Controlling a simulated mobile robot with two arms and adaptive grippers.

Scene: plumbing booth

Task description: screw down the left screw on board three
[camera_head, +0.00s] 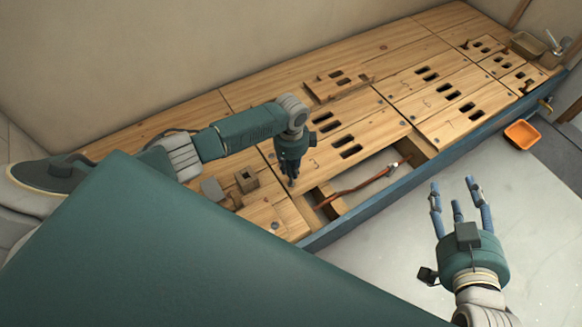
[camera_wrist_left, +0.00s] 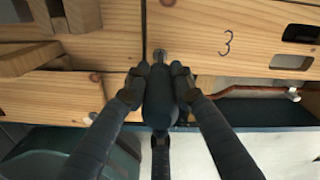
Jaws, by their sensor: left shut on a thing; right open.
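Board three (camera_wrist_left: 215,30) is a pale wooden panel marked with a "3" in the left wrist view; in the head view it appears to be the slotted panel (camera_head: 374,128) beside my left gripper. My left gripper (camera_head: 291,172) points down at the board's left end. In the left wrist view its fingers (camera_wrist_left: 158,85) are closed around a dark, rounded tool (camera_wrist_left: 160,103). A small grey metal piece (camera_wrist_left: 160,55) shows just beyond the tool, near the board's left edge; I cannot tell whether it is the screw or the tool's tip. My right gripper (camera_head: 455,188) is open and empty, away from the bench.
A copper pipe (camera_head: 352,190) runs through an open gap in front of the board. A blue rail (camera_head: 375,198) edges the bench. Wooden blocks (camera_head: 246,180) stand left of the gripper. An orange tray (camera_head: 522,134) lies beyond the rail. Floor around my right gripper is clear.

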